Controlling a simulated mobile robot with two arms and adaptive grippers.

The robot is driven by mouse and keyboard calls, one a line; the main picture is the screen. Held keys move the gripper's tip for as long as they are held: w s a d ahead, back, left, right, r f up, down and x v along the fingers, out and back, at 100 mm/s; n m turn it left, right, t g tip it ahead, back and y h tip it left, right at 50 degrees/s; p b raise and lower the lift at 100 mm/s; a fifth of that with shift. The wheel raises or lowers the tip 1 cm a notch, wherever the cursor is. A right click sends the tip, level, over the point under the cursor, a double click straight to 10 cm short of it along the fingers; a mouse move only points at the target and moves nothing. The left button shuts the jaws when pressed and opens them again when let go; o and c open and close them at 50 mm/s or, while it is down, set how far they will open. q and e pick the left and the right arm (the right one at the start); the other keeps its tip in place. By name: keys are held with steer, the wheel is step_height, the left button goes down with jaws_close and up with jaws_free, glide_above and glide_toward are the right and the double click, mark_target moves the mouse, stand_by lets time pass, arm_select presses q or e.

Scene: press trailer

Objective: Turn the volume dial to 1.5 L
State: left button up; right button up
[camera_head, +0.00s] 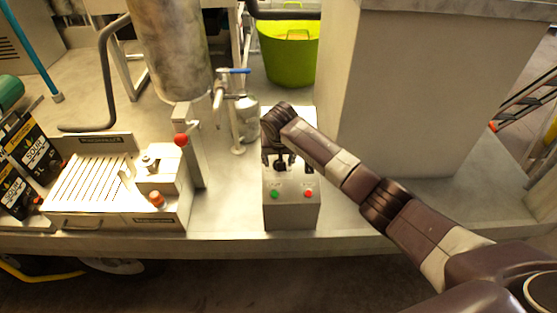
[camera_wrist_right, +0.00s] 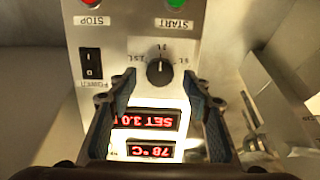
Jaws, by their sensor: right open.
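The control box (camera_head: 291,214) stands on the trailer deck and has a green and a red button on its near face. In the right wrist view, upside down, the black volume dial (camera_wrist_right: 160,73) sits on the metal panel. Its pale mark seems to point to the picture's top, at the middle label; smaller labels sit to either side. A red display (camera_wrist_right: 146,121) reads SET 3.0 and another (camera_wrist_right: 152,151) reads 78 °C. My right gripper (camera_head: 279,161) is over the box. Its open fingers (camera_wrist_right: 160,88) lie either side of the dial in the picture; contact is not visible.
The black power switch (camera_wrist_right: 91,64), START button (camera_wrist_right: 176,3) and STOP button (camera_wrist_right: 94,3) are near the dial. A slatted metal unit (camera_head: 90,178) with a red-knobbed lever (camera_head: 181,140) stands left. A large grey block (camera_head: 410,100) rises behind my right arm.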

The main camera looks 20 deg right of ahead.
steer(key=shift+w+d+f, duration=0.1)
steer(key=shift+w+f, duration=0.15)
steer(key=shift+f, duration=0.35)
steer(key=c, duration=1.1)
